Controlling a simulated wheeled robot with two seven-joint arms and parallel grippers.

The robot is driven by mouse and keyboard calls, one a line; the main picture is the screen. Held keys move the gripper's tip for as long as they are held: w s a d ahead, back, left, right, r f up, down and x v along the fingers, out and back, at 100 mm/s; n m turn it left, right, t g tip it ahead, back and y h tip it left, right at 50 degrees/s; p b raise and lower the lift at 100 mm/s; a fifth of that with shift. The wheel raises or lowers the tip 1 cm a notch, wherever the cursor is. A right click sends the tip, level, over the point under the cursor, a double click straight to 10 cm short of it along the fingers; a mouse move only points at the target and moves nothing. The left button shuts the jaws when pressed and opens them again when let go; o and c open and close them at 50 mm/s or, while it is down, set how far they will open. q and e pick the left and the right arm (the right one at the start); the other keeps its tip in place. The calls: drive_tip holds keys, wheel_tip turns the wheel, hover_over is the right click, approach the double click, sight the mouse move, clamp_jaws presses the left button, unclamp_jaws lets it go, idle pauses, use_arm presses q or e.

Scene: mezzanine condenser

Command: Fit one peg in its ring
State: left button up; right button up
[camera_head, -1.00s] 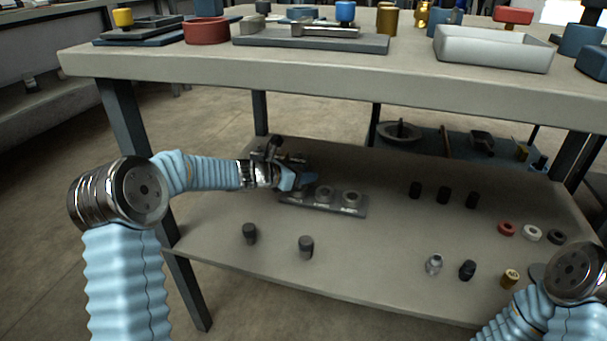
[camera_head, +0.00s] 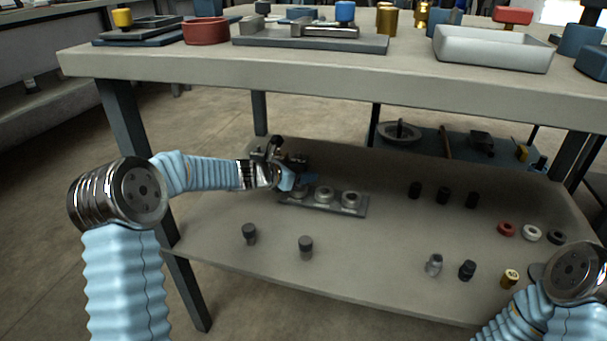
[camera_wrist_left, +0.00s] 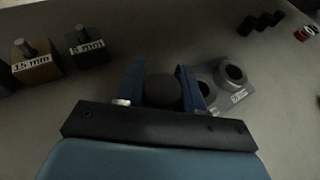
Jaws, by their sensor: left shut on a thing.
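My left gripper (camera_head: 301,183) is over the left end of a grey plate (camera_head: 361,211) on the lower shelf. In the left wrist view its two blue fingers (camera_wrist_left: 162,86) are shut on a dark round peg (camera_wrist_left: 163,93), seen end on. The plate carries a middle ring (camera_head: 324,194) and a right ring (camera_head: 351,198), both empty. The ring at the left end is mostly hidden by my gripper; I cannot tell whether the peg is inside it. Two dark pegs (camera_head: 249,233) (camera_head: 305,247) stand upright in front, apart from the plate. My right gripper is out of view.
Three black cylinders (camera_head: 443,195) stand to the right of the plate. Red (camera_head: 507,229), white and black rings lie further right. Small silver, black and brass parts (camera_head: 509,279) stand near the front edge. The tabletop (camera_head: 250,68) overhangs the shelf.

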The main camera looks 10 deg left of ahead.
use_arm(q)
drive_tip(key=shift+f+b, duration=0.3)
drive_tip(key=shift+f, duration=0.05)
drive_tip(key=shift+r, duration=0.1)
drive_tip(key=shift+r+p, duration=0.25)
drive_tip(key=shift+p, duration=0.1)
drive_tip(key=shift+s, duration=0.1)
idle(1.4)
drive_tip(key=shift+f+b, duration=0.15)
drive_tip(key=shift+b, duration=0.15)
drive_tip(key=shift+f, duration=0.2)
drive_tip(key=shift+r, duration=0.1)
drive_tip(key=shift+r, duration=0.3)
